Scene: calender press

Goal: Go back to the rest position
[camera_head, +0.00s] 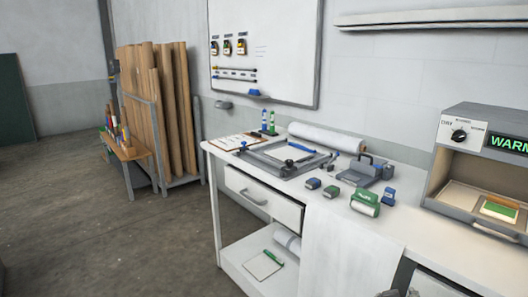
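The white workbench (408,228) stands in front of me to the right. On its right end is a grey machine (487,118) with a dial and a lit green display reading "WARM". A green and tan piece lies in its open front.
The bench holds a grey frame device (284,160), a white roll (326,137), a grey punch (365,171) and a green stamp-like block (365,203). A white drawer (262,203) is below. A rack of brown rolls (160,110) stands left. Floor (90,220) at left is clear.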

